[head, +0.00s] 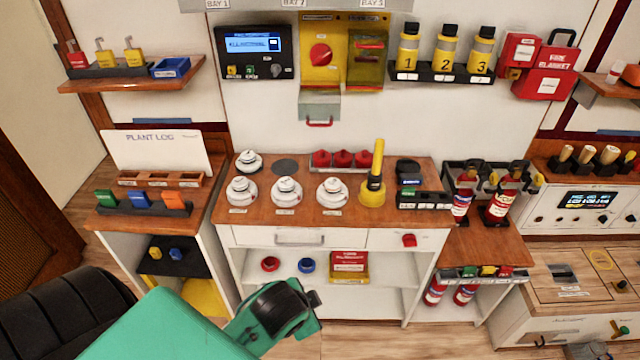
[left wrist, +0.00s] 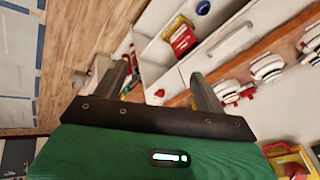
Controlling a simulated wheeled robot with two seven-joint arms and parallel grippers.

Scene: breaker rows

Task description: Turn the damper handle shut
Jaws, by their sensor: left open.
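No part is clearly labelled as a damper handle, so I cannot tell which one it is. Candidates in the head view are a red rotary knob (head: 320,54) on a yellow wall panel and a red pull handle (head: 319,123) under a grey wall box. My left arm reaches in from the bottom left, and its dark wrist end (head: 283,307) is low in front of the white bench. In the left wrist view my left gripper (left wrist: 164,68) has its fingers apart with nothing held between them. My right gripper is in neither view.
The wooden bench top (head: 330,219) carries white round pots (head: 286,192) and a yellow torch-like tool (head: 374,180). Fire extinguishers (head: 502,205) stand at the right. A red-and-yellow box (head: 349,265) lies on the shelf below. The drawer handle (head: 300,238) sticks out slightly.

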